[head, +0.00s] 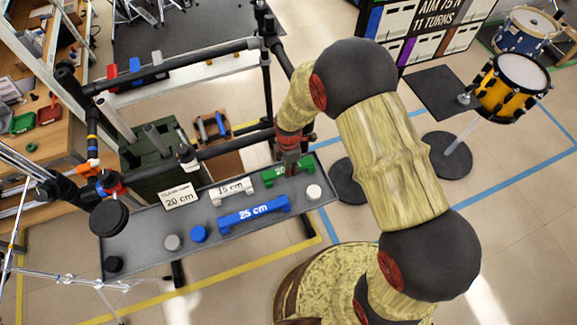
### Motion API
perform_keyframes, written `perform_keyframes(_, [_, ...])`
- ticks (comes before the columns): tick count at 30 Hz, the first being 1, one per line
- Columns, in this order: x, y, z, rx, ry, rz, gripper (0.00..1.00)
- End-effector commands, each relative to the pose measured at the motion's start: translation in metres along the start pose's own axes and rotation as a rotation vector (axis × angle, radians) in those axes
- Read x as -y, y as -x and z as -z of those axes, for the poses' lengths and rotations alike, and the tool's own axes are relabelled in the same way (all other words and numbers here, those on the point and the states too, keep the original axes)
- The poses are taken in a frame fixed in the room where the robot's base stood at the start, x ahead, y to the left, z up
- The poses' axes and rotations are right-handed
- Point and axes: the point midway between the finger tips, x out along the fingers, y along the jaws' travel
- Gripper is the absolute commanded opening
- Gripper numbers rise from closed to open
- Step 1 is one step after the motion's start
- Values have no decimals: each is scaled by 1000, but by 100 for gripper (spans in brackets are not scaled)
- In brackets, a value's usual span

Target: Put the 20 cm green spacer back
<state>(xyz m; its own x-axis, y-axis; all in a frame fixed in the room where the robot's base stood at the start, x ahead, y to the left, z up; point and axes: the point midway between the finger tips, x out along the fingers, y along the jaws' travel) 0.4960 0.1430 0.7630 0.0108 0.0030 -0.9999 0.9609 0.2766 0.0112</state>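The green spacer (270,178) lies on the grey shelf (148,246), near its back right end. White lettering shows on it, partly covered by my gripper. My gripper (289,171) points down at the green spacer's middle and overlaps it in the head view. I cannot tell whether the fingers are closed on it or just around it. A white card (181,198) reading "20 cm" stands at the back left of the shelf.
A white 15 cm spacer (232,190) and a blue 25 cm spacer (252,211) lie close by. Several round pieces, including a white one (314,192) and a blue one (199,234), stand on the shelf. A black rail (222,144) runs behind.

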Motion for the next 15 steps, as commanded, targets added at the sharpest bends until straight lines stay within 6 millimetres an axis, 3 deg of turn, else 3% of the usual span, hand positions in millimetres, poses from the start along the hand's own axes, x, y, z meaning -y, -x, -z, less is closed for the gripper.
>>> perform_keyframes(8, [0,0,0,0,0,0,41])
perform_keyframes(15, [0,0,0,0,0,0,42])
